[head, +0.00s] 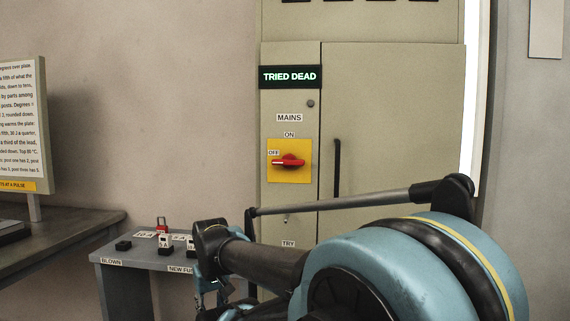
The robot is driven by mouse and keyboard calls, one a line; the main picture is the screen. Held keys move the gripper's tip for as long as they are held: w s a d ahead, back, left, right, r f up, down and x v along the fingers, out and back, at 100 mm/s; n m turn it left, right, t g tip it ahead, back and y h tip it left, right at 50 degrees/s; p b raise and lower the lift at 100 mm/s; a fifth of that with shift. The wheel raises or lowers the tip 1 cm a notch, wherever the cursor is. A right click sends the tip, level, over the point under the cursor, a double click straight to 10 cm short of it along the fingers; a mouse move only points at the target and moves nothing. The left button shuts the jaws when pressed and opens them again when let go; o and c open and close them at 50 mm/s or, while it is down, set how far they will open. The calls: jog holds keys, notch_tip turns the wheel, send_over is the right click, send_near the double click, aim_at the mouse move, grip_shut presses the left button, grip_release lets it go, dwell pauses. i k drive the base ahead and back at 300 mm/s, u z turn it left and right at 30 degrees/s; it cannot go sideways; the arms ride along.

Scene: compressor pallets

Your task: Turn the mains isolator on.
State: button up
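The mains isolator is a red rotary handle (289,161) on a square yellow plate (304,176), on the narrow left panel of a beige cabinet. The handle lies level, its long end pointing left to the OFF label (273,153). The ON label (289,134) is above the plate, and the MAINS label (289,117) is above that. My arm crosses the lower right, in front of the cabinet's lower part and apart from the handle in the picture.
A lit TRIED DEAD sign (290,77) is above the isolator; a TRY label (288,244) is below. A dark vertical door handle (337,168) is to the right. A grey bench (137,260) at lower left holds fuse blocks and a red item (162,224). A text board stands far left.

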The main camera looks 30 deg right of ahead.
aim_at(289, 162)
jog(key=k, duration=0.5)
jog(key=z, duration=2.35)
jog(key=k, duration=0.8)
jog(key=u, duration=2.2)
